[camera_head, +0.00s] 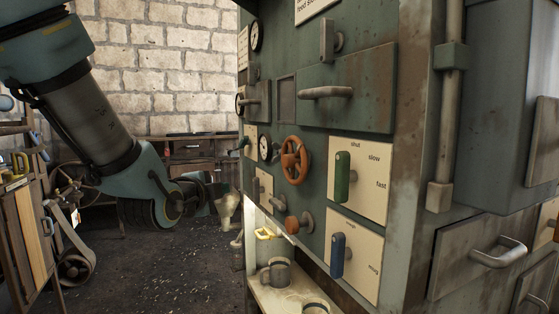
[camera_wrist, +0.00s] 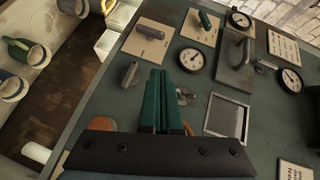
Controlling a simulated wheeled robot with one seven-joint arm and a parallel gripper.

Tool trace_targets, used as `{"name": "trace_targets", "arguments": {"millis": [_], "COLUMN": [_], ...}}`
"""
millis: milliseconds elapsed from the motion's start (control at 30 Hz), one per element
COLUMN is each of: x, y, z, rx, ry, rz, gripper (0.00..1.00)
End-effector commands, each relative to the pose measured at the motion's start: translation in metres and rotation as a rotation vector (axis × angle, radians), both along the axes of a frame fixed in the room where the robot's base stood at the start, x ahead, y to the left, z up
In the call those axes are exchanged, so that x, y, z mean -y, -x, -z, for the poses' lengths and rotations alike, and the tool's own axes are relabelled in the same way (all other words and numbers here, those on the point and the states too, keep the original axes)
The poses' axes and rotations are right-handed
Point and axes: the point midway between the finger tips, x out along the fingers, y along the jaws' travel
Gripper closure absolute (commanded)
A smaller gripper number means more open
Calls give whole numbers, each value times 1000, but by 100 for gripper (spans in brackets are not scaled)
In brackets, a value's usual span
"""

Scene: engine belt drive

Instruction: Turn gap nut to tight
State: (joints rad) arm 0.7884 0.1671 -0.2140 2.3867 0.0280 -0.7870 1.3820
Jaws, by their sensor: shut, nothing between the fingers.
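No nut is clearly labelled, so I cannot tell for certain which control is the gap nut. In the wrist view, my gripper (camera_wrist: 161,75) has its two green fingers side by side, shut and empty, over the green control panel (camera_wrist: 85,120). A small metal fitting (camera_wrist: 184,96) shows just right of the fingers, partly hidden by them. A grey handle (camera_wrist: 129,74) stands left of the fingertips. A dark handle on a cream plate (camera_wrist: 150,33) lies beyond them. In the head view, my arm reaches in from the left toward the panel's far side; the fingertips are not clear there.
In the head view, the panel carries a red handwheel (camera_head: 295,159), a green lever (camera_head: 342,177), a blue lever (camera_head: 338,256) and an orange knob (camera_head: 293,225). Mugs (camera_head: 277,273) stand on the shelf below. Drawer handles (camera_head: 326,92) stick out. Open floor (camera_head: 165,265) lies left.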

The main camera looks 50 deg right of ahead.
Motion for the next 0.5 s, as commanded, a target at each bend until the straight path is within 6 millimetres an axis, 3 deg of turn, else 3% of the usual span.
{"name": "trace_targets", "arguments": {"millis": [33, 100, 200, 500], "x": [19, 35, 46, 77], "y": [21, 40, 55, 44], "z": [-14, -29, -41, -47], "rx": [85, 180, 256, 272], "ry": [22, 47, 69, 74], "rz": [60, 112, 146, 151], "gripper": [100, 100, 100, 100]}}
